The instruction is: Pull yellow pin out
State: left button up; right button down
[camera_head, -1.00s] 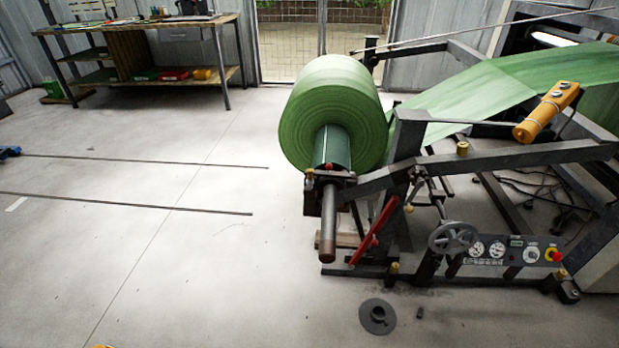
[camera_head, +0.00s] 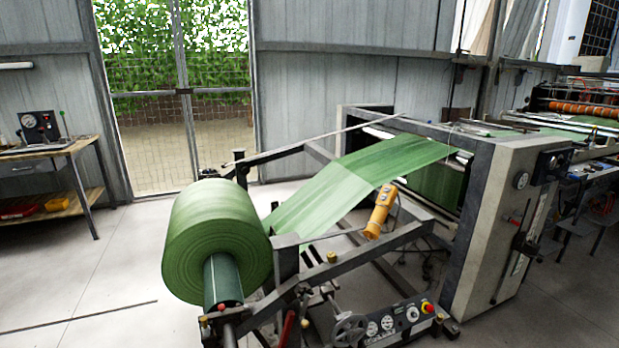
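Several small yellow knobs or pin heads show on the dark unwind stand in the head view. One yellow knob (camera_head: 332,257) stands on the stand's upper beam. Another yellow knob (camera_head: 203,320) is at the near end of the roll's shaft, by a red one. A third yellow knob (camera_head: 305,323) is lower, near the handwheel. I cannot tell which of them is the task's pin. The stand (camera_head: 345,267) carries a large green roll (camera_head: 205,240) on a shaft. Neither of my grippers is in view.
A green web runs from the roll up into a grey machine (camera_head: 500,215) at right. A yellow control box (camera_head: 381,211) hangs over the stand. A handwheel (camera_head: 349,331) and gauge panel (camera_head: 398,320) sit low in front. A workbench (camera_head: 50,165) stands at left. The left floor is mostly clear.

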aim_at(204, 319)
jog(key=i+j+z, duration=0.25)
jog(key=j, duration=0.25)
jog(key=j+z, duration=0.25)
jog(key=j, duration=0.2)
jog(key=i+j+z, duration=0.25)
jog(key=j, duration=0.3)
jog(key=k, duration=0.1)
